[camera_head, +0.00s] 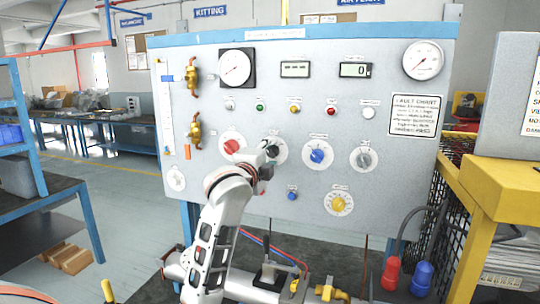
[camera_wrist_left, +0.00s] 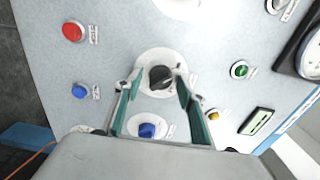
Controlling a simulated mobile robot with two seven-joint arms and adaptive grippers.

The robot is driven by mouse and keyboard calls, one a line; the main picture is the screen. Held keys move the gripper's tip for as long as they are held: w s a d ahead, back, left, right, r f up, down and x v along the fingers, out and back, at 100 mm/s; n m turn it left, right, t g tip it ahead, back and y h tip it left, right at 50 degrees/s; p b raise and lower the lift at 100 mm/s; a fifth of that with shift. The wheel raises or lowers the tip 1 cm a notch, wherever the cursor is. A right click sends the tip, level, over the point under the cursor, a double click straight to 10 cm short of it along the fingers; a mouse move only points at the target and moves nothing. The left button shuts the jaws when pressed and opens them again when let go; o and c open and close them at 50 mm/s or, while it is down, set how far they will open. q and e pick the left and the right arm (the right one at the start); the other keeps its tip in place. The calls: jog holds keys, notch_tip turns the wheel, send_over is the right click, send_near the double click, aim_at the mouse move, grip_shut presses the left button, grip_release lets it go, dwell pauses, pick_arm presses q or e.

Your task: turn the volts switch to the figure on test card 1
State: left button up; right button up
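A black rotary knob (camera_wrist_left: 160,77) on a round white dial plate shows in the left wrist view. My left gripper (camera_wrist_left: 156,82) is open, with one finger on each side of this knob and a visible gap to it. In the head view my left gripper (camera_head: 266,163) is in front of the panel and partly hides the black knob (camera_head: 272,149). The dial labels are too small to read, so I cannot tell by its lettering which one is the volts switch. I cannot make out test card 1. My right gripper is not in view.
Beside the black knob are a red knob (camera_head: 233,146) and a blue knob (camera_head: 317,155). A grey knob (camera_head: 364,158) and a yellow knob (camera_head: 340,203) are farther right. A fault chart (camera_head: 415,115) is on the panel. A yellow frame (camera_head: 490,190) stands at right.

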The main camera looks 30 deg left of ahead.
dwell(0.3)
pick_arm(q)
jog(key=v, duration=1.2)
dwell(0.3)
